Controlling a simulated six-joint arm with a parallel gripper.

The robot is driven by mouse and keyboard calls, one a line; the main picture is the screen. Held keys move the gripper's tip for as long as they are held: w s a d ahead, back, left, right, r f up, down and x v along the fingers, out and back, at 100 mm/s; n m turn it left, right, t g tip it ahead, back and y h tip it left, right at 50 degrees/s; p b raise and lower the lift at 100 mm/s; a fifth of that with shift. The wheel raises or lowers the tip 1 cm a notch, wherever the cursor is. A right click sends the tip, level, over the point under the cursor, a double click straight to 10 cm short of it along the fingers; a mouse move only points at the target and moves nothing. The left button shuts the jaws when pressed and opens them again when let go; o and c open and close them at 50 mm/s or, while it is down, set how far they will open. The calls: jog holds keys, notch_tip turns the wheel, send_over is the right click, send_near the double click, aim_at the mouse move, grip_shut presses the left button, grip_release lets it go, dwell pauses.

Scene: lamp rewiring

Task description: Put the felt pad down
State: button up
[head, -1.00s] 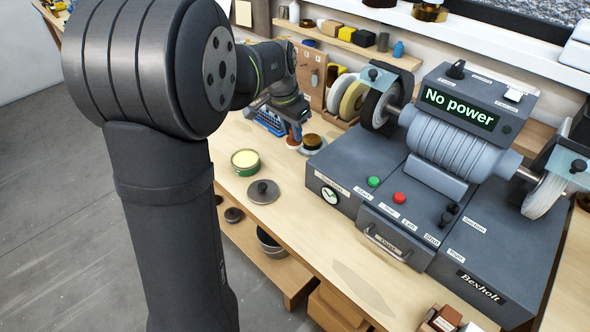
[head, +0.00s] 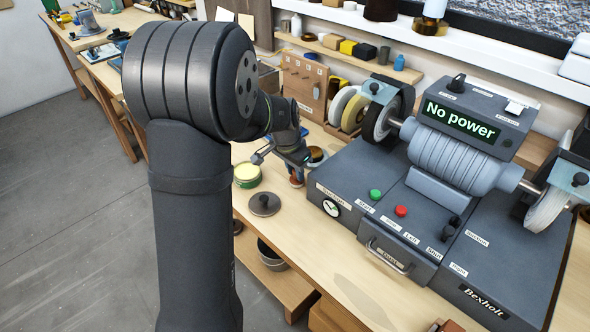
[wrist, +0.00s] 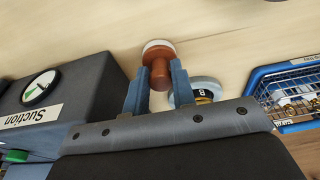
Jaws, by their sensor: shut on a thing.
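The felt pad (wrist: 159,68) has a reddish-brown, waisted handle and a pale disc at its end. In the wrist view my gripper (wrist: 156,82) is shut on the handle, with one blue finger on each side. The pale disc points away from the gripper, over the light wooden bench (wrist: 90,32). I cannot tell whether it touches the bench. In the head view my gripper (head: 296,176) is low over the bench, left of the grey machine and right of the open tin; the pad is barely visible there.
The grey machine (head: 350,185) with its "No power" screen stands close to the right. A round jar (wrist: 203,94) and a blue wire basket (wrist: 285,92) are near the gripper.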

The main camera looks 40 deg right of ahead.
jog(key=shift+f, duration=0.1)
jog(key=o, duration=0.9)
jog(key=v, duration=1.2)
